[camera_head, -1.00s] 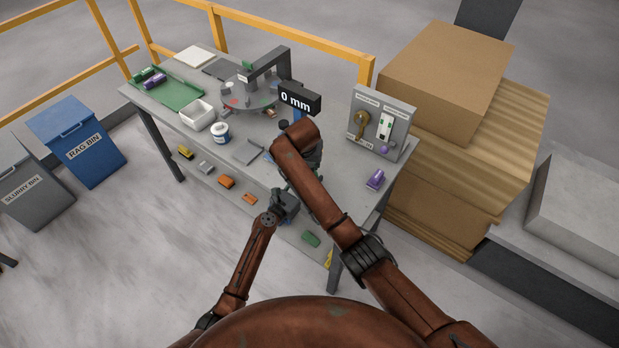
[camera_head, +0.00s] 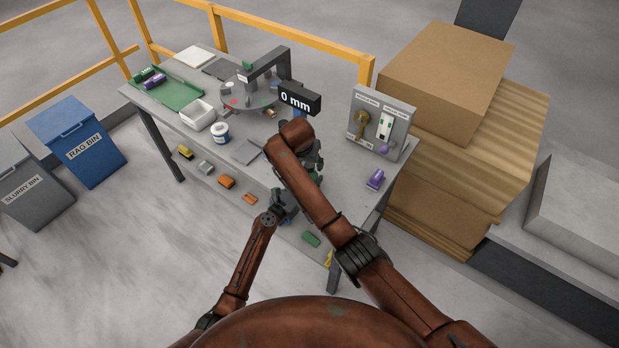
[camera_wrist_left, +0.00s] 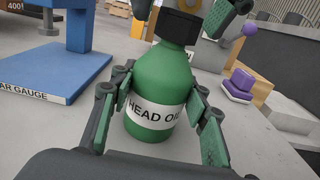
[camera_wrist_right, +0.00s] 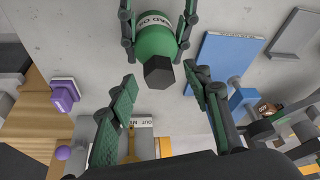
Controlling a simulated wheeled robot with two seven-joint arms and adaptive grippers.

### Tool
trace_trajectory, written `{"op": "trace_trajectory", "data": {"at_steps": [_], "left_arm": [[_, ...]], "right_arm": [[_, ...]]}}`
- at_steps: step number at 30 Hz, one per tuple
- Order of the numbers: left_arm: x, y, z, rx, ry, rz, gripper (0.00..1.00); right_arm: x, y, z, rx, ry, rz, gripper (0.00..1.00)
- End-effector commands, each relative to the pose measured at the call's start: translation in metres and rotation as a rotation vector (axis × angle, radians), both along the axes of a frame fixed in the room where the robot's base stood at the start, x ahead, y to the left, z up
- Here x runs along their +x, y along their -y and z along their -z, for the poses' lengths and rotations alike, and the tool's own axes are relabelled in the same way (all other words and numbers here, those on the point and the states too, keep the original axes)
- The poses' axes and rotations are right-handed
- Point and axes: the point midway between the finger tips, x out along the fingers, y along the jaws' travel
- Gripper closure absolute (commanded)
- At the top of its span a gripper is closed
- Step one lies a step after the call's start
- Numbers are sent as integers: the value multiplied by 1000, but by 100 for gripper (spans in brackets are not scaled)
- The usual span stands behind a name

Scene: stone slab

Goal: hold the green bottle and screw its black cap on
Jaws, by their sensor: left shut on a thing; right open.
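The green bottle (camera_wrist_left: 152,92), with a white label, stands upright in the left wrist view. My left gripper (camera_wrist_left: 160,125) is shut on its body, one finger on each side. The black cap (camera_wrist_left: 174,27) sits at the bottle's neck; whether it is screwed tight cannot be told. In the right wrist view the bottle (camera_wrist_right: 155,40) points its black cap (camera_wrist_right: 158,72) toward my right gripper (camera_wrist_right: 160,95). That gripper is open, its fingers spread to either side of the cap and apart from it. In the head view my right arm mostly hides the bottle.
A blue gauge stand (camera_wrist_left: 80,65) is beside the bottle. A purple block (camera_head: 375,179) and a grey switch panel (camera_head: 382,122) are at the table's right end. A white and blue jar (camera_head: 220,133) and a green tray (camera_head: 178,93) lie further left.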

Motion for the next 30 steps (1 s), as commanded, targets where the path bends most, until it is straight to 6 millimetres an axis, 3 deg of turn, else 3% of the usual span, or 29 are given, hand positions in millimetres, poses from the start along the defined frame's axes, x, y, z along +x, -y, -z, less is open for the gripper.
{"op": "trace_trajectory", "data": {"at_steps": [8,21,30], "left_arm": [[0,0,0,0,0,0,100],[0,0,0,0,0,0,100],[0,0,0,0,0,0,100]], "right_arm": [[-3,-2,-9,2,1,-1,55],[-34,-11,-87,2,2,-1,55],[-44,-13,-110,0,0,0,55]]}}
